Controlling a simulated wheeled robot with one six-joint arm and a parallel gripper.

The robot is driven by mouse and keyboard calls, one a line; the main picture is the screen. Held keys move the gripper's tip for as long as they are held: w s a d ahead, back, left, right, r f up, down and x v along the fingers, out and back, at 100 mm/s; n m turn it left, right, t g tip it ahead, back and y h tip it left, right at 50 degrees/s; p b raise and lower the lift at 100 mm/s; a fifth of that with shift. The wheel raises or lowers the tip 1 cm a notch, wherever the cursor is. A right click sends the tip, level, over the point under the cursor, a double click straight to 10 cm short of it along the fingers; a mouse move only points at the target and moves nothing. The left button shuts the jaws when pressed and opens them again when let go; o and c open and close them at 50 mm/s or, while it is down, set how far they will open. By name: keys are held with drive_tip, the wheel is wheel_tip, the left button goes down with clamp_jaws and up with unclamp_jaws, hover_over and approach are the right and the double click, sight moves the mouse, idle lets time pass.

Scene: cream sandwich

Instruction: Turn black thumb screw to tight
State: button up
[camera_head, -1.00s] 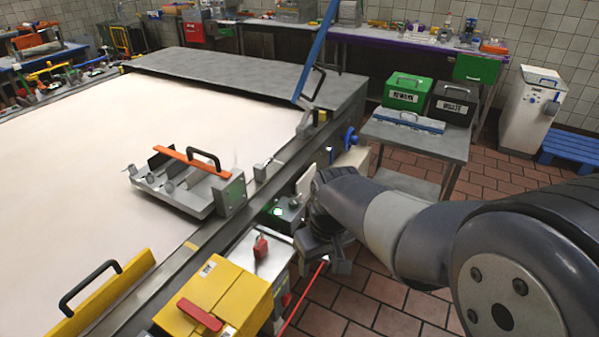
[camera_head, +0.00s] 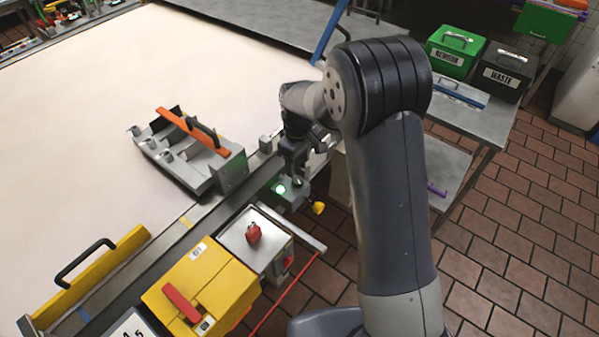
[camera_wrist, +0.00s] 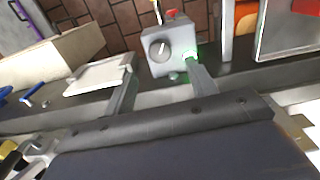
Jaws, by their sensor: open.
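I cannot make out the black thumb screw for certain in either view. My gripper (camera_head: 297,176) points down at the conveyor's right-hand edge, beside a grey control box (camera_head: 284,194) with a lit green light. In the wrist view my gripper (camera_wrist: 159,73) shows two grey fingers spread apart with nothing held between them. The control box (camera_wrist: 168,52) lies beyond the fingertips there, with a round dial on its face. My arm and gripper hide part of the rail in the head view.
A grey fixture with an orange bar (camera_head: 193,131) stands on the belt left of my gripper. A side table (camera_head: 478,126) holds green and black boxes. The pale belt (camera_head: 90,140) is mostly clear.

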sight(298, 180)
wheel_tip(298, 180, down, 7)
drive_tip(key=shift+f+p, duration=0.1)
drive_tip(key=shift+p, duration=0.5)
drive_tip(key=shift+c, duration=0.2)
drive_tip(key=c, duration=0.9)
